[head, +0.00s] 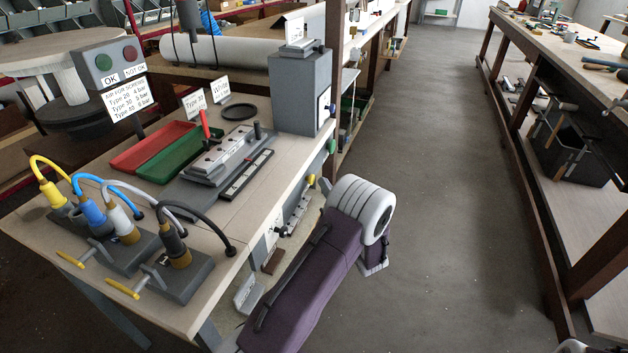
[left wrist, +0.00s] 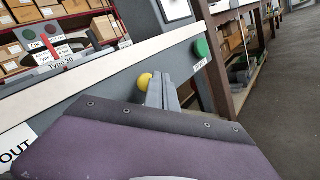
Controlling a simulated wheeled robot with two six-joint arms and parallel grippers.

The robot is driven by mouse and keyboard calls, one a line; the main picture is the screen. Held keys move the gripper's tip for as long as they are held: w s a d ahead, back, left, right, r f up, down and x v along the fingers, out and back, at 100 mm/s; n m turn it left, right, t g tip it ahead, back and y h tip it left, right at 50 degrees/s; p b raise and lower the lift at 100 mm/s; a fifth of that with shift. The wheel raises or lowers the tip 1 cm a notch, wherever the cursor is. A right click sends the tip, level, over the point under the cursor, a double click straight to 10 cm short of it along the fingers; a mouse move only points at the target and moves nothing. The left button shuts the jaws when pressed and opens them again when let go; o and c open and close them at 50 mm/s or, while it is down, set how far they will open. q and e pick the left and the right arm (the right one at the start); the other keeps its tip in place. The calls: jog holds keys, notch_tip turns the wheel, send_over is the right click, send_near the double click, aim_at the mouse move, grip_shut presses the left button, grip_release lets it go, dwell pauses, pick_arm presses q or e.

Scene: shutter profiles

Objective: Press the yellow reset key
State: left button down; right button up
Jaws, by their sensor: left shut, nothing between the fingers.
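The yellow reset key (left wrist: 144,81) is a round yellow knob on the front edge of the workbench, seen in the left wrist view. It also shows small in the head view (head: 311,181), just past my left wrist. My left gripper (left wrist: 164,84) is shut and empty. Its grey fingers point at the bench front and overlap the right side of the key in the left wrist view. I cannot tell whether they touch it. In the head view the fingers are mostly hidden behind the white wrist. My right gripper is not in view.
A green button (left wrist: 201,48) sits right of the yellow key on the same front. The bench top (head: 245,215) carries plugs with cables, a red tray (head: 150,148), a green tray (head: 172,158) and a grey box (head: 302,90). The aisle floor (head: 430,200) is clear.

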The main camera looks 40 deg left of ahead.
pick_arm(q)
jog(key=shift+d, duration=0.2)
jog(key=d, duration=0.2)
jog(key=w+d, duration=0.1)
jog(key=d, duration=0.1)
jog(key=shift+w+d, duration=0.15)
jog(key=shift+d, duration=0.25)
dwell(0.8)
